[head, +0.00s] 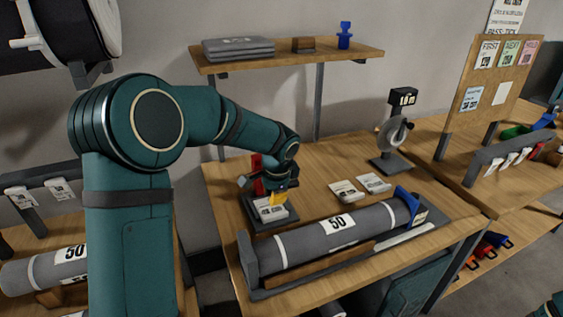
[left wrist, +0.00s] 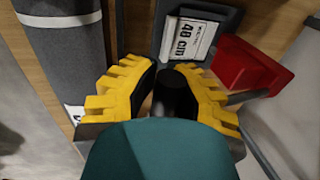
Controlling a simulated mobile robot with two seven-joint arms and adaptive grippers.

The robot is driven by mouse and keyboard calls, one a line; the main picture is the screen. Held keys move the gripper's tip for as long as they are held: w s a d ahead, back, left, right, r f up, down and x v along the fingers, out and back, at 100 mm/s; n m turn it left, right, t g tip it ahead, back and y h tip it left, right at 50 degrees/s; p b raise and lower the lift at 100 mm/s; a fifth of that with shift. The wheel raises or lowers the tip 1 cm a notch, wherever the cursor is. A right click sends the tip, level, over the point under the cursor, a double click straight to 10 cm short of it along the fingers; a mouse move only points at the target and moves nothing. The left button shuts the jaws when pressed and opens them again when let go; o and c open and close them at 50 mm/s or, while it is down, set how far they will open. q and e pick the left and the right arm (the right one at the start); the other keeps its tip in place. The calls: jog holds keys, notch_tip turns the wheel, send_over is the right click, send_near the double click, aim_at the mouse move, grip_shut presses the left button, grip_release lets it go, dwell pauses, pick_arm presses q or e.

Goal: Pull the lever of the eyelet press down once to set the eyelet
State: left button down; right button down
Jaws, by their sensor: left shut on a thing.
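The eyelet press stands on the table at the left end of the grey roll, with a red body (head: 257,178) and a dark base carrying a white label (head: 270,209). In the left wrist view its red part (left wrist: 248,68) and a "40 cm" label (left wrist: 189,40) show. My left gripper (head: 279,192) is at the press, with yellow fingers (left wrist: 165,88) on both sides of the black lever end (left wrist: 174,93). It is shut on the lever. The arm hides part of the press, so the lever's angle is hard to tell. My right gripper is out of view.
A grey roll (head: 310,243) marked 50 lies in a cradle in front of the press. White cards (head: 345,191) and a tape stand (head: 390,160) sit to the right. A shelf (head: 290,55) hangs above. Table space behind the cards is clear.

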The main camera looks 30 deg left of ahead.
pick_arm(q)
jog(key=shift+d+f, duration=0.1)
jog(key=shift+b+x, duration=0.55)
jog(key=shift+x, duration=0.25)
jog(key=shift+s+d+f, duration=0.1)
jog(key=shift+s+d, duration=0.05)
jog(key=shift+f+b, duration=0.45)
jog(key=shift+f, duration=0.25)
jog(key=c, duration=1.2)
grip_release()
jog(key=shift+r, duration=0.1)
